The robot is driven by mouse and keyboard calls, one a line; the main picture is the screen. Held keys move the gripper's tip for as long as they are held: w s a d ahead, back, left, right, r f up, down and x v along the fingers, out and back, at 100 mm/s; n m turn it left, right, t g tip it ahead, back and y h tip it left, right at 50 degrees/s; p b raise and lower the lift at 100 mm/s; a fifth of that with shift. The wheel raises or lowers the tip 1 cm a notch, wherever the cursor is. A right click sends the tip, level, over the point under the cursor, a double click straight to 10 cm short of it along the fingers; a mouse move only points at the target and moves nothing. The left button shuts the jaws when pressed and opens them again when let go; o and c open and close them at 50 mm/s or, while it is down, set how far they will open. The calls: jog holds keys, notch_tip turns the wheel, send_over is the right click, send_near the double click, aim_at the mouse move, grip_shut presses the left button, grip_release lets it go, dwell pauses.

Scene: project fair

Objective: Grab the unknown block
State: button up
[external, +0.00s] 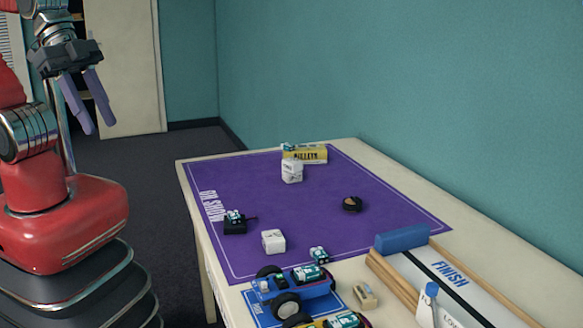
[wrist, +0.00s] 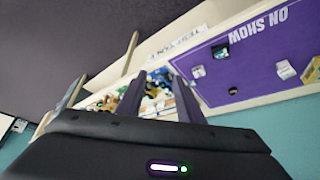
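No block is clearly marked as unknown, so I cannot tell which one is meant. In the external view a white block (external: 273,241) lies at the near edge of the purple mat (external: 300,215). A black block (external: 234,226) with a teal-and-white piece on top sits at the mat's left. My gripper (external: 98,127) is open and empty, raised left of the table and well away from the blocks. Its parted fingers also show in the wrist view (wrist: 154,82).
A yellow box (external: 305,154) stands at the mat's back and a dark round object (external: 352,204) at its right. Toy vehicles (external: 290,290), a blue block (external: 402,239) and a FINISH track (external: 450,280) crowd the front. The mat's middle is clear.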

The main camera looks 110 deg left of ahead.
jog(key=w+a+f+n+g+h, duration=0.15)
jog(key=w+n, duration=0.25)
jog(key=w, duration=0.5)
jog(key=w+a+f+n+h, duration=0.1)
jog(key=w+f+n+h, duration=0.25)
jog(key=w, duration=0.55)
jog(key=w+a+f+n+g+h, duration=0.1)
jog(key=w+a+n+h, duration=0.1)
jog(key=w+n, duration=0.5)
jog(key=w+a+f+n+t+h, duration=0.1)
jog(key=w+a+f+n+t, duration=0.1)
jog(key=w+a+f, duration=0.3)
jog(key=w+a+f+n+t+h, duration=0.1)
jog(key=w+a+f+n+t, duration=0.1)
jog(key=w+a+f+n, duration=0.2)
jog(key=w+a+f+n+t+h, duration=0.1)
jog(key=w+a+f+n+t, duration=0.1)
jog(key=w+a+f+n, duration=0.2)
jog(key=shift+w+a+f, duration=0.6)
jog(key=shift+a+f, duration=0.15)
jog(key=shift+f, duration=0.4)
jog(key=shift+w+a+f, duration=0.55)
jog(key=shift+a+f, duration=0.25)
jog(key=shift+f, duration=0.3)
jog(key=shift+w+a+f, duration=0.6)
jog(key=shift+a+f, duration=0.15)
jog(key=shift+f, duration=0.4)
jog(key=shift+x, duration=4.3)
